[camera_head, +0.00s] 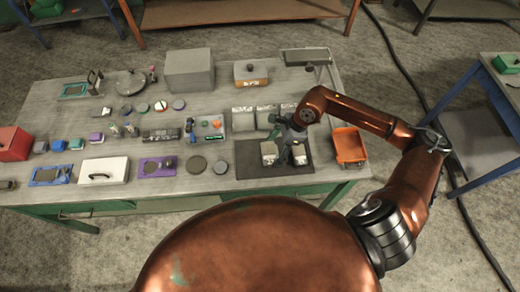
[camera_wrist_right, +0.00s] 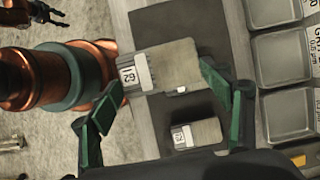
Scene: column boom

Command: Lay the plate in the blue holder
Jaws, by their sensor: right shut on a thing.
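My right gripper (camera_head: 284,150) is over the dark mat at the front right of the bench. In the wrist view its green fingers (camera_wrist_right: 160,88) are shut on a grey plate (camera_wrist_right: 172,66) with a white label reading 162. A second, similar plate (camera_wrist_right: 197,133) with a label lies on the mat below it in that view. Whether the held plate touches the mat is unclear. A blue frame-like holder (camera_head: 50,182) lies at the front left of the bench. A teal frame (camera_head: 75,90) lies at the back left. My left gripper (camera_wrist_right: 48,16) shows small and dark in the wrist view's upper left corner.
Metal bins (camera_wrist_right: 283,58) stand behind the mat (camera_head: 245,165). An orange tray (camera_head: 350,146) is to its right. A white handled block (camera_head: 103,171), a purple tray (camera_head: 158,166) and dark discs (camera_head: 196,165) lie along the front edge between mat and blue holder. A grey box (camera_head: 189,69) stands at the back.

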